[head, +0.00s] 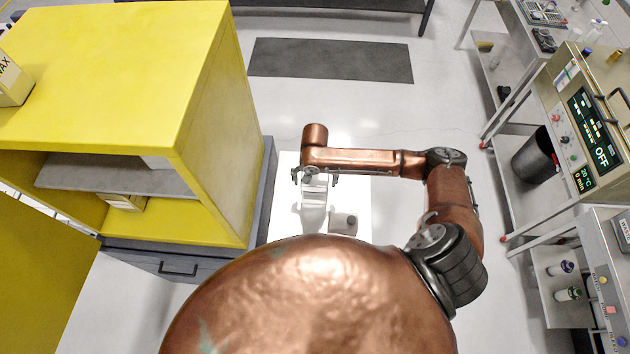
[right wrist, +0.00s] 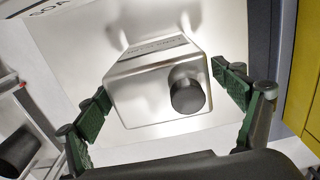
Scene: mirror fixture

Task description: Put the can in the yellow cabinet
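The can is a silver box-shaped metal container with a dark round cap. In the right wrist view the can (right wrist: 145,98) stands between my right gripper's fingers. In the head view the can (head: 314,196) appears below the end of my right arm, over a white surface. My right gripper (right wrist: 180,100) is open, its green finger pads on either side of the can with gaps visible; it also shows in the head view (head: 315,172). The yellow cabinet (head: 120,75) stands at the left, its front open, with a grey shelf inside. My left gripper is out of view.
A yellow door panel (head: 35,275) stands open at lower left. A box marked WAX (head: 12,82) sits on the cabinet; another box (head: 125,202) is under its shelf. A grey drawer unit (head: 165,262) is beneath. Equipment carts (head: 560,205) line the right.

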